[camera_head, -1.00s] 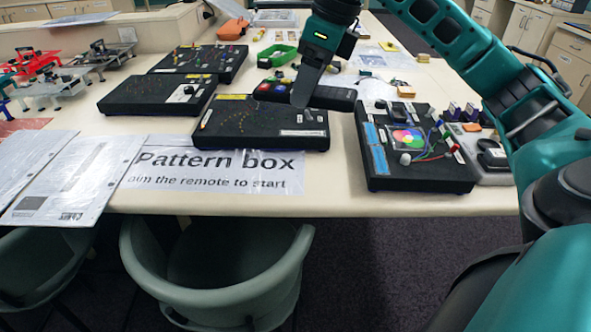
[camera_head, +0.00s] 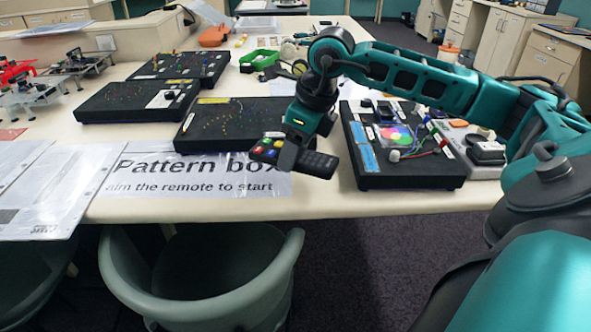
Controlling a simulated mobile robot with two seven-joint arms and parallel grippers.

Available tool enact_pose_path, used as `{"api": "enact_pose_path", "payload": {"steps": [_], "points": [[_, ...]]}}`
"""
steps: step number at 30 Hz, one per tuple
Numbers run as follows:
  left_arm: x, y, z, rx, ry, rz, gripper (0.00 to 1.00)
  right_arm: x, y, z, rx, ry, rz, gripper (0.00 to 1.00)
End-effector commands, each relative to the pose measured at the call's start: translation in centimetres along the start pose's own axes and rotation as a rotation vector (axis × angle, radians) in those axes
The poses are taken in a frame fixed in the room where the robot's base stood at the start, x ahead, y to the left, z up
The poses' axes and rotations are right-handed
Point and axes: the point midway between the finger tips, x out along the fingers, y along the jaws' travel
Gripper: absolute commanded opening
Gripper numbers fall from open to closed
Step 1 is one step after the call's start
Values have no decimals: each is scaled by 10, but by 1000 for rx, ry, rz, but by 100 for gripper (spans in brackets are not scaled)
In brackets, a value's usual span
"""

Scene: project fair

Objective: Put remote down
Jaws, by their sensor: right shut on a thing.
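The remote (camera_head: 318,164) is dark, with coloured buttons at its left end. My right gripper (camera_head: 289,156) is shut on it near its middle, with a finger across its top. The remote is in front of the black pattern box (camera_head: 215,125), over the right end of the "Pattern box" sign (camera_head: 170,178). I cannot tell whether it touches the table (camera_head: 330,205). My left gripper is not in view.
A black board with a coloured disc (camera_head: 400,180) and wires stands right of the remote. More black boards (camera_head: 125,105) stand at the back left. Papers (camera_head: 50,190) lie at the left. A chair (camera_head: 200,300) stands at the table's front edge.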

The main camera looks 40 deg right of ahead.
Motion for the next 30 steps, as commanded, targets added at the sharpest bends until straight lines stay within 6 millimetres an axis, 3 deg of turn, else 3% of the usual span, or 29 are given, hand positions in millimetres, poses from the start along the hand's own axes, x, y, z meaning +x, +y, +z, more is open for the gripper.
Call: {"api": "enact_pose_path", "payload": {"steps": [9, 22, 23, 30], "points": [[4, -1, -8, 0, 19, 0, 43, 39, 0, -12, 0, 2, 1, 26], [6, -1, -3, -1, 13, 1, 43, 47, 0, -14, 0, -1, 0, 26], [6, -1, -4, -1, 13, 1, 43, 46, 0, -14, 0, 0, 0, 63], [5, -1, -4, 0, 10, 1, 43, 45, 0, -14, 0, 0, 1, 86]]}}
